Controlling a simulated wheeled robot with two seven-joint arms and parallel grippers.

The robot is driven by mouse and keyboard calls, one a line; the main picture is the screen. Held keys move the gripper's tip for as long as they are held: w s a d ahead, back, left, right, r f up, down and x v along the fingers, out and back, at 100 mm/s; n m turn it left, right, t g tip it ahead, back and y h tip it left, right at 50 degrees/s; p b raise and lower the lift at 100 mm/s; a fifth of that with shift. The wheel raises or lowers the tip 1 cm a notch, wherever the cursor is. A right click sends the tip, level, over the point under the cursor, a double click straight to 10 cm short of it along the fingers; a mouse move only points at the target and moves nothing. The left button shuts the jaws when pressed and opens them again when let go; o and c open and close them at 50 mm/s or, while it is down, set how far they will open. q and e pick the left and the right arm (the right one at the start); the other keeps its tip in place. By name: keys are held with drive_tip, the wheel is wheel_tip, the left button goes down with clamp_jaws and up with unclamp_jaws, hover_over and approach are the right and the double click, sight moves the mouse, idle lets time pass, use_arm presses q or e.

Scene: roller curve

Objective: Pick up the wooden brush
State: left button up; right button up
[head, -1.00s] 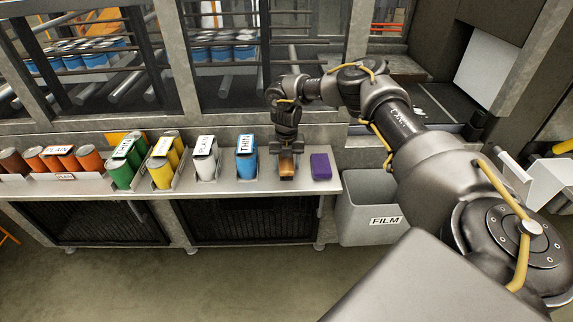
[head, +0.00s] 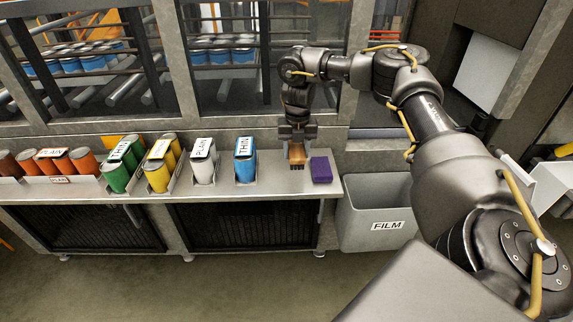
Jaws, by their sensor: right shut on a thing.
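The wooden brush (head: 297,154) is a small brown block with bristles on its lower side, near the right end of the metal shelf (head: 262,190). My right gripper (head: 297,142) is above it, pointing down, and is shut on it. The brush appears slightly raised, with its bristles facing down; I cannot tell for certain whether they clear the shelf. My left gripper is not in view.
A purple block (head: 321,169) lies just right of the brush. A blue can holder marked THIN (head: 245,162) stands to its left, with white, yellow, green and orange cans further left. A grey FILM bin (head: 376,212) stands right of the shelf.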

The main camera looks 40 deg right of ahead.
drive_tip(key=s+d+r+p, duration=0.1)
drive_tip(key=s+d+r, duration=0.3)
drive_tip(key=s, duration=0.5)
drive_tip(key=shift+s+r, duration=0.3)
drive_tip(key=shift+r, duration=0.4)
